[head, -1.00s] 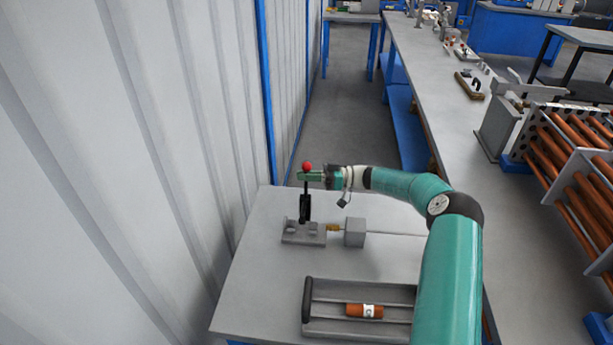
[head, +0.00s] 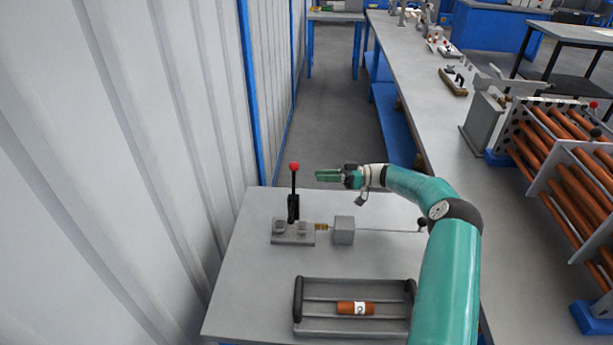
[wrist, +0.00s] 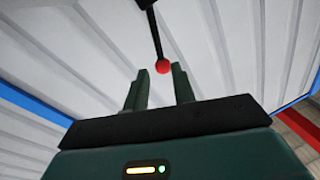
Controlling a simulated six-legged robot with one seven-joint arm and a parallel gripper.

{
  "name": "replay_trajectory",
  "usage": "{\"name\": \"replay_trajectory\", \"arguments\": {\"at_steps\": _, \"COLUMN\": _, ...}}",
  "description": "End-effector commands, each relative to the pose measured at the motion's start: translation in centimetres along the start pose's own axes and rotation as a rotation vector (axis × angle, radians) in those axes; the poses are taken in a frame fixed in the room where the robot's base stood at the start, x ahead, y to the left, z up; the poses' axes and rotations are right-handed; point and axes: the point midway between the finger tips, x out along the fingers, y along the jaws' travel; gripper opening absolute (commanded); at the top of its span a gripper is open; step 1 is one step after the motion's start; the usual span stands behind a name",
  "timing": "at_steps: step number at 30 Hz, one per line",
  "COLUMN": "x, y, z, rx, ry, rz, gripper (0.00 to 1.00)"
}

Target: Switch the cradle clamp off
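The cradle clamp (head: 293,231) is a grey block on the grey table, with a black lever (head: 293,205) standing upright and a red ball knob (head: 294,166) on top. My gripper (head: 318,176) is to the right of the lever, a little below knob height, and apart from it. In the wrist view, my gripper (wrist: 159,82) has its two green fingers spread with a gap between them. The red knob (wrist: 162,67) shows just beyond the fingertips, in line with the gap. Nothing is between the fingers.
A grey block (head: 344,231) with a thin rod stands right of the clamp. A grey tray (head: 309,326) with an orange-brown cylinder (head: 356,308) is at the front of the table. A ribbed wall (head: 130,180) rises on the left. A rack of copper tubes (head: 560,160) stands on the right.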

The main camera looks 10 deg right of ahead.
Motion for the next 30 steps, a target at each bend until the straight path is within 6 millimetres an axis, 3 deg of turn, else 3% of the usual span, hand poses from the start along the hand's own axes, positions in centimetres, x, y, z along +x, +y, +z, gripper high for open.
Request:
{"name": "replay_trajectory", "arguments": {"at_steps": 6, "x": -3.4, "y": 0.0, "z": 0.1, "rx": 0.000, "ry": 0.000, "rz": 0.000, "gripper": 0.26}}
{"name": "replay_trajectory", "arguments": {"at_steps": 13, "x": -4.2, "y": 0.0, "z": 0.1, "rx": 0.000, "ry": -0.001, "rz": -0.002, "gripper": 0.26}}
{"name": "replay_trajectory", "arguments": {"at_steps": 24, "x": -3.9, "y": -0.1, "z": -0.1, "rx": 0.004, "ry": -0.009, "rz": -0.004, "gripper": 0.26}}
{"name": "replay_trajectory", "arguments": {"at_steps": 26, "x": -3.2, "y": -0.3, "z": -0.5, "rx": 0.016, "ry": -0.031, "rz": -0.009, "gripper": 0.26}}
{"name": "replay_trajectory", "arguments": {"at_steps": 30, "x": 0.0, "y": -1.6, "z": -2.0, "rx": 0.085, "ry": -0.151, "rz": -0.026, "gripper": 0.26}}
